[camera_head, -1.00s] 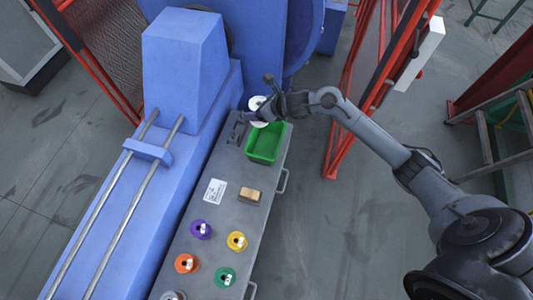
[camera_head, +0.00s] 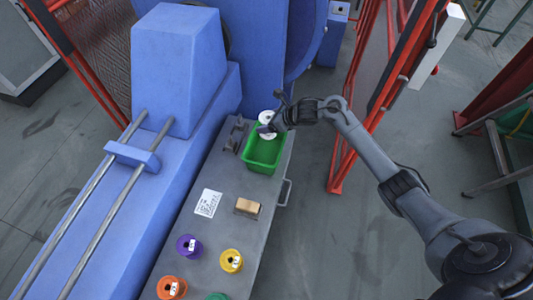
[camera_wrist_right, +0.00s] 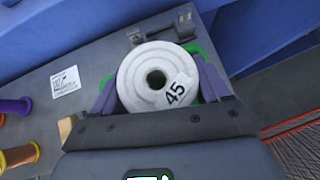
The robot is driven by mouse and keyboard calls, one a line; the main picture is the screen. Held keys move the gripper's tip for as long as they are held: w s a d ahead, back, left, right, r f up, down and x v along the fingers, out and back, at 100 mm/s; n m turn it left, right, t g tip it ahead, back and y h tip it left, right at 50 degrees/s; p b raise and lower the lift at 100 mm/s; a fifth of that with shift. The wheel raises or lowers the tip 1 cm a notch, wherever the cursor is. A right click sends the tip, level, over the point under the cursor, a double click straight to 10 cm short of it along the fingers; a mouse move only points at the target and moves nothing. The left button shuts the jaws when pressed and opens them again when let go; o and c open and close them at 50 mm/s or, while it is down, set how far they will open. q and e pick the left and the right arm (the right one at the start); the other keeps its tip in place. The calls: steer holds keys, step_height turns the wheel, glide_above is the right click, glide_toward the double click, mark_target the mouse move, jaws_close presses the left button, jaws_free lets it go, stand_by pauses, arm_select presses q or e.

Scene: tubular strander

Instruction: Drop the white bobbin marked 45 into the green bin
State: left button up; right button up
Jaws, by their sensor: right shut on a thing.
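The white bobbin marked 45 (camera_wrist_right: 142,82) is held between the fingers of my right gripper (camera_head: 268,126); its label faces the camera in the right wrist view. In the head view the bobbin (camera_head: 266,116) shows over the far end of the green bin (camera_head: 265,168). The bin is open on top and stands at the far end of the grey bench. In the wrist view only slivers of green bin edge (camera_wrist_right: 196,49) show behind the bobbin. My left gripper is not in view.
Purple (camera_head: 188,246), yellow (camera_head: 231,260), orange (camera_head: 171,288) and green (camera_head: 217,297) bobbins stand on the near bench (camera_head: 225,228). A wooden block (camera_head: 247,207) and a white label sheet (camera_head: 207,203) lie between them and the bin. The blue machine (camera_head: 180,75) borders the bench on the left; a red guard frame (camera_head: 345,150) stands right.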

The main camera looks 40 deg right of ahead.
steer(key=shift+f+b, duration=0.55)
steer(key=shift+f, duration=0.6)
steer(key=o, duration=1.6)
steer(key=p+v, duration=0.1)
steer(key=v, duration=0.9)
steer(key=shift+s+r, duration=0.25)
steer(key=shift+s, duration=0.05)
steer(key=shift+d, duration=0.15)
